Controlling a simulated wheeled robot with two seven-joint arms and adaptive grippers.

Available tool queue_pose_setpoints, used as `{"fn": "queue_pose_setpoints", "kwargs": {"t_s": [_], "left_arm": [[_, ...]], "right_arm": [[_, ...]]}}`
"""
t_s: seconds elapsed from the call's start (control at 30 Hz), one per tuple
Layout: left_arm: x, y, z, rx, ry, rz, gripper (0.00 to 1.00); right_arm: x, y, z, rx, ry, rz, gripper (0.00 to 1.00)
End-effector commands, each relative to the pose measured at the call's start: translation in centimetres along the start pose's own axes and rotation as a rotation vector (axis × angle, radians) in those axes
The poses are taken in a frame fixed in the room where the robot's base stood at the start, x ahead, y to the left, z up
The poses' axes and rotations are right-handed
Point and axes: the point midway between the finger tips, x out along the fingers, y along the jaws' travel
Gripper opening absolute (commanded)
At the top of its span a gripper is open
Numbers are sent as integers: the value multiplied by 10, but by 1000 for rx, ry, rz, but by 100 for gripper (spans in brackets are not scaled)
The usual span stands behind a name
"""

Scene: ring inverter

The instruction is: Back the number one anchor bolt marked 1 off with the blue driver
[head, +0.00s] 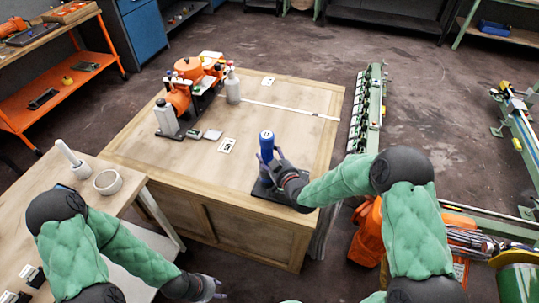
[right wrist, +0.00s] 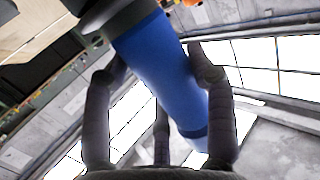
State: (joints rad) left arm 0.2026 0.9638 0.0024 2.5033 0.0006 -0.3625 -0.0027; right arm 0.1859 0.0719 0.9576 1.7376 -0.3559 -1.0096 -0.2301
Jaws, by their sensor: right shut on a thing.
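The blue driver (head: 266,141) stands roughly upright at the near right part of the wooden crate-like table, over a dark plate (head: 262,189). My right gripper (head: 273,166) is shut on the blue driver. In the right wrist view, its fingers (right wrist: 160,95) close around the driver's blue body (right wrist: 163,65). My left gripper (head: 212,288) is low at the near edge, beside the crate, with nothing seen in it. Its finger opening is too small to judge. An orange assembly (head: 190,72) stands at the back left of the crate. I cannot make out the bolt marked 1.
The wooden crate top (head: 290,115) is mostly clear at its middle and right. A green conveyor (head: 368,110) runs along the right.

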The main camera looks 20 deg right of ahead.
Motion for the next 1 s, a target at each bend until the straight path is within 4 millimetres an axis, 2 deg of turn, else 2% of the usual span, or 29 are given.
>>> {"fn": "queue_pose_setpoints", "kwargs": {"t_s": [0.77, 0.8, 0.87, 1.0], "left_arm": [[6, -2, 0, 0, 0, 0, 40], [5, -2, 0, 0, 0, 0, 40], [5, -2, 0, 0, 0, 0, 40], [5, -2, 0, 0, 0, 0, 40]], "right_arm": [[1, 1, 2, -1, 6, 1, 15], [1, 1, 1, -1, 6, 1, 68], [1, 1, 1, -1, 5, 1, 84], [1, 0, 2, -1, 3, 1, 84]]}}
